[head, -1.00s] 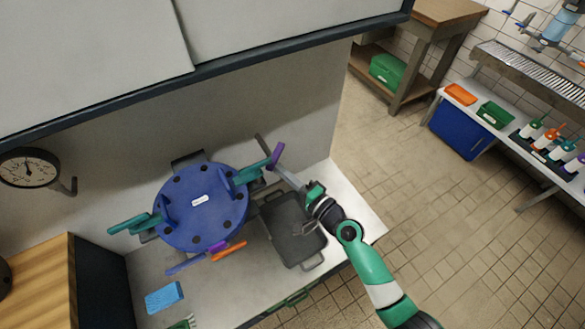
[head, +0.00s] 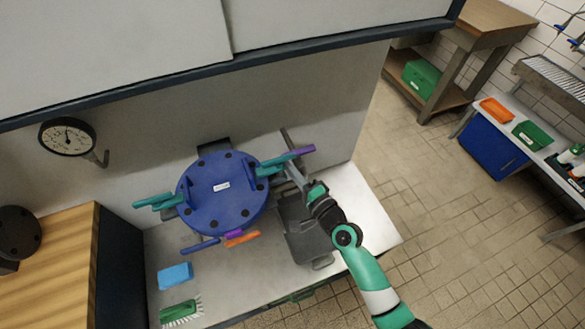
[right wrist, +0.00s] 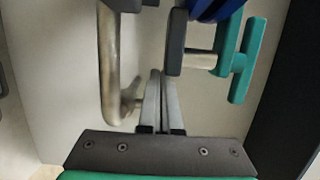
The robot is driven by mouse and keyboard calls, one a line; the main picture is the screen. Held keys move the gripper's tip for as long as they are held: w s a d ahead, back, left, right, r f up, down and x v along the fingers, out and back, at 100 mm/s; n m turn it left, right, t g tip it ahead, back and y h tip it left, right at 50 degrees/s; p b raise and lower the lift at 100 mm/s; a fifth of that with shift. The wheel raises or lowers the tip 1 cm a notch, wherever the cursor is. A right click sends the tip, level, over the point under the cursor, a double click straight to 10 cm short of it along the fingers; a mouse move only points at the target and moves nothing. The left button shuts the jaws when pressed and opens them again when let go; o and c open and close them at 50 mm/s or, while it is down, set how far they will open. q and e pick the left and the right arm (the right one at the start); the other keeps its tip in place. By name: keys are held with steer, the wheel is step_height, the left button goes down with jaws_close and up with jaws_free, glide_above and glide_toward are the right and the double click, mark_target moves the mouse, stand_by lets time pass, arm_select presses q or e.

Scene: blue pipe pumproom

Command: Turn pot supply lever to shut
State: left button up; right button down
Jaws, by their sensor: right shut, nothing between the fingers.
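A blue round flanged lid (head: 225,190) sits against the wall over the counter. A purple-ended handle (head: 302,150) at its upper right lies nearly level in the head view, roughly in line with a teal handle (head: 270,167). No readable label shows which one is the pot supply lever. My right gripper (head: 292,168) is just below the purple handle, its fingers shut and empty. In the right wrist view its fingertips (right wrist: 157,74) are between a bent metal pipe (right wrist: 112,70) and a grey block (right wrist: 176,42); a teal handle (right wrist: 245,58) is right of them. My left gripper is out of view.
Another teal handle (head: 158,201) is left of the lid; blue (head: 200,245) and orange (head: 241,239) handles are below it. A dark tray (head: 305,240) lies under my right arm. A blue sponge (head: 175,276) and green brush (head: 180,311) lie on the counter. A gauge (head: 67,137) hangs left.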

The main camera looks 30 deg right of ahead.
stand_by(0.6)
steer(key=s+d, duration=0.1)
steer(key=s, duration=1)
steer(key=shift+s+d+p, duration=0.3)
steer(key=shift+p, duration=0.15)
